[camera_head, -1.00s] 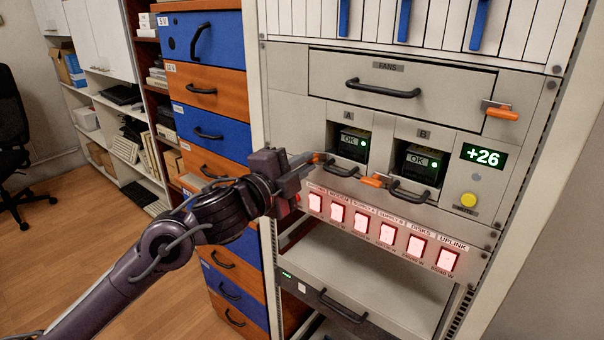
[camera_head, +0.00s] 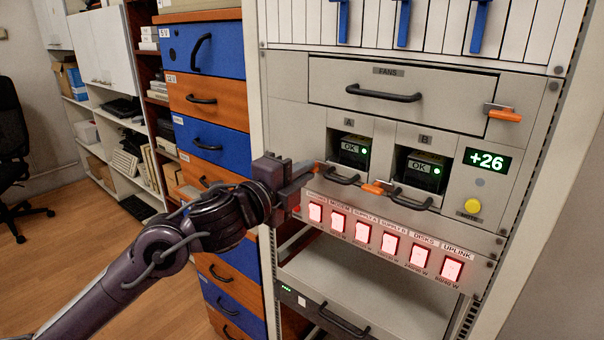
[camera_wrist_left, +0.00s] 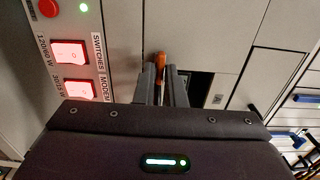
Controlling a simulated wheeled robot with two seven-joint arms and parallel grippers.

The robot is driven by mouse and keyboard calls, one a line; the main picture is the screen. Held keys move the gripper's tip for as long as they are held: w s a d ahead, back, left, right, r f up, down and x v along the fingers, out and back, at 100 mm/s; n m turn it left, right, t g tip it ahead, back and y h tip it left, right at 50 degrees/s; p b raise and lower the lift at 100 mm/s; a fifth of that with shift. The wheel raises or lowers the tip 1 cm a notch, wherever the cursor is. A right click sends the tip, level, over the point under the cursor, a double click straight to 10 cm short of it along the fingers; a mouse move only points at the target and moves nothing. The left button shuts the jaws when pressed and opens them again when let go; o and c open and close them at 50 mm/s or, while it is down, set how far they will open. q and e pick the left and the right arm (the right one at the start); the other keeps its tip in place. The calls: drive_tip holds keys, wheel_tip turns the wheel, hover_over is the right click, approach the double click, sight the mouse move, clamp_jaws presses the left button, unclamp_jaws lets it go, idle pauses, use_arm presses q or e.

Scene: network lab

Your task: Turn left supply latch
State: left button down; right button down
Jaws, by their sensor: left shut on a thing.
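Supply A (camera_head: 352,152) and supply B (camera_head: 423,168) sit side by side in the rack, each showing a green OK display and a black handle. My left gripper (camera_head: 305,178) is at the lower left of supply A, with its fingers reaching to the left supply latch. The wrist view shows the latch's orange handle (camera_wrist_left: 161,62) between the fingertips of my left gripper (camera_wrist_left: 161,73), which are shut on it. In the head view the gripper mostly hides this latch. The supply B latch (camera_head: 373,188) is orange and lies between the two bays. My right gripper is out of view.
A row of lit red switches (camera_head: 364,231) runs just below the supplies. A fan drawer (camera_head: 400,90) with its own orange latch (camera_head: 505,113) is above. A yellow button (camera_head: 473,206) is at right. Blue and orange drawers (camera_head: 210,140) stand close to the left.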

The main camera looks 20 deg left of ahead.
use_arm(q)
drive_tip(key=c, duration=1.6)
unclamp_jaws()
drive_tip(key=shift+o, duration=0.2)
drive_tip(key=shift+s, duration=0.1)
drive_tip(key=b+v, duration=0.2)
drive_tip(key=v, duration=0.5)
drive_tip(key=shift+s, duration=0.3)
drive_tip(key=shift+a, duration=0.1)
